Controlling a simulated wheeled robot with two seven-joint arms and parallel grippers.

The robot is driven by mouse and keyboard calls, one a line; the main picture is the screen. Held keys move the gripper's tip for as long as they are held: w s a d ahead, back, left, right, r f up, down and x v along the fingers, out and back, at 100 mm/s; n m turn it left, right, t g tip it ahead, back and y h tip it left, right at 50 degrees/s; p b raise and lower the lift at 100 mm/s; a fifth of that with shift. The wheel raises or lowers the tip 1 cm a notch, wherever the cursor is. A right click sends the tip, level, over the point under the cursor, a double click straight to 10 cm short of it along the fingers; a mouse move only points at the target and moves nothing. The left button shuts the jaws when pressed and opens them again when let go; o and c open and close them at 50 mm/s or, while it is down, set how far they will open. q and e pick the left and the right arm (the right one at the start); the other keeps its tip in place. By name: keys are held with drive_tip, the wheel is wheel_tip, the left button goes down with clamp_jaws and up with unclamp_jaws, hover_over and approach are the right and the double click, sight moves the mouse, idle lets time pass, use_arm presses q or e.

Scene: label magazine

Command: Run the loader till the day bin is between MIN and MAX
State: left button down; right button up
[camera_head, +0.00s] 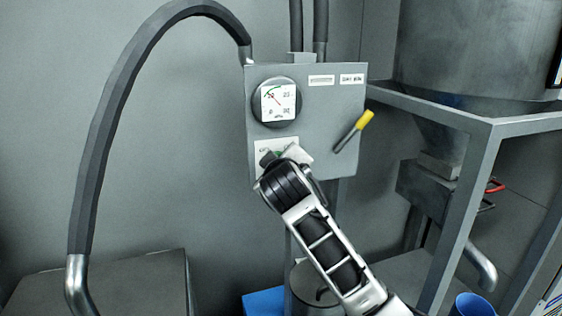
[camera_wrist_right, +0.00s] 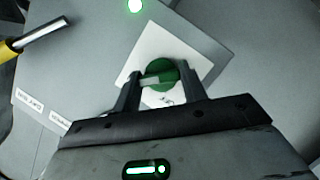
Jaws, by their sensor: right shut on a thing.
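A grey control panel (camera_head: 348,92) carries a round gauge (camera_head: 278,102), whose needle points up and left. A plate reading DAY BIN (camera_head: 352,78) is at its top right. My right gripper (camera_head: 277,157) is at the panel's lower left. In the right wrist view, its fingers (camera_wrist_right: 156,84) are shut on a green round knob (camera_wrist_right: 168,72) on a white plate (camera_wrist_right: 199,58). A green lamp (camera_wrist_right: 135,5) glows beyond the knob. A large grey hopper (camera_head: 470,45) stands at the right; no MIN or MAX mark is readable. My left gripper is out of view.
A yellow-tipped lever (camera_head: 353,130) sticks out of the panel, right of my arm. A metal frame (camera_head: 470,180) stands at the right, with a red handle (camera_head: 495,187) behind it. A thick hose (camera_head: 100,130) arches at left. A blue bucket (camera_head: 472,305) is at the bottom right.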

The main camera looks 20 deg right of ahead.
idle(0.4)
drive_tip(key=o, duration=1)
drive_tip(key=shift+a, duration=0.1)
drive_tip(key=shift+s, duration=0.15)
drive_tip(key=b+v, duration=0.1)
drive_tip(key=v, duration=1.4)
drive_tip(key=shift+s+a+r, duration=0.1)
drive_tip(key=shift+s+r, duration=0.05)
drive_tip(key=shift+s, duration=0.2)
